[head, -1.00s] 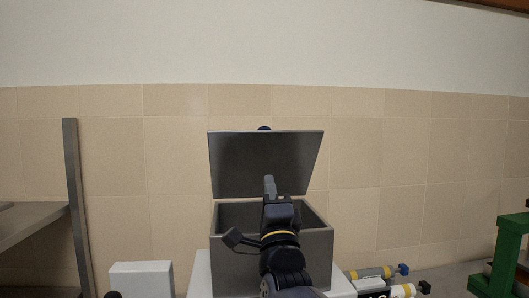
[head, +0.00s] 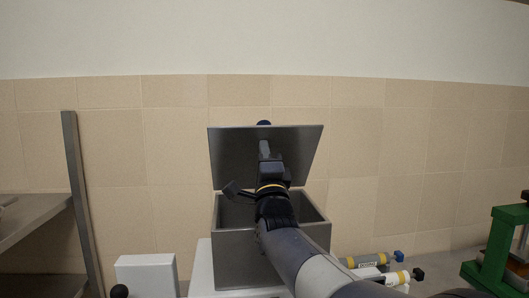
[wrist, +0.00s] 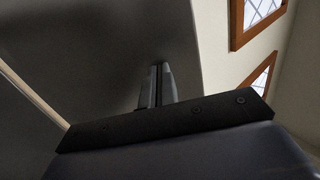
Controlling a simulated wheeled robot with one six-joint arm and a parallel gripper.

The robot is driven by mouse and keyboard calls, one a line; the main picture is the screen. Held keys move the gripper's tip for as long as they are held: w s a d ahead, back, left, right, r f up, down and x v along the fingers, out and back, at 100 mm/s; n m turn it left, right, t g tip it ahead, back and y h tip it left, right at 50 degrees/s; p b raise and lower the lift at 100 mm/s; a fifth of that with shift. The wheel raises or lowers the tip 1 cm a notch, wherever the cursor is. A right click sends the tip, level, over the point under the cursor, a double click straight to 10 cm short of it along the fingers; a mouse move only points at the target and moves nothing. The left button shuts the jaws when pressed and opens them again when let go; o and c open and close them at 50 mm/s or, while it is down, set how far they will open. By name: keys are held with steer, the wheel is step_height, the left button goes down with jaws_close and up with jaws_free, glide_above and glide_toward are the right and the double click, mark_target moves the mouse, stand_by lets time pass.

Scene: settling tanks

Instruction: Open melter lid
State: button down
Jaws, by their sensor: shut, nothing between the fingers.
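The melter is a grey metal box (head: 240,262) in the middle of the head view. Its lid (head: 235,155) stands raised at the back, tilted a little backward, with the box mouth open below. A dark blue round knob (head: 264,123) shows just above the lid's top edge. My gripper (head: 264,147) is shut and empty, with its fingertips in front of the lid's inner face. In the wrist view the shut fingers (wrist: 160,72) point at the dark lid underside (wrist: 90,55); I cannot tell whether they touch it. My arm hides part of the box's front and mouth.
A white box (head: 146,275) stands left of the melter, beside a metal shelf (head: 30,218). Two cylinders, one grey and yellow (head: 368,260), lie to the right. A green frame (head: 492,255) stands at far right. A tiled wall (head: 420,150) is behind.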

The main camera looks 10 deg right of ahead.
mark_target(263, 137)
steer(key=w+r+g+p, duration=0.2)
steer(key=w+r+p, duration=0.1)
steer(key=r+p, duration=0.1)
steer(key=shift+w+g+p, duration=0.3)
steer(key=shift+p, duration=0.35)
steer(key=x, duration=0.6)
steer(key=shift+w+d+f+p, duration=0.1)
steer(key=shift+w+f+p, duration=0.15)
steer(key=shift+w+p, duration=0.05)
steer(key=shift+x, duration=0.85)
steer(key=shift+f, duration=0.15)
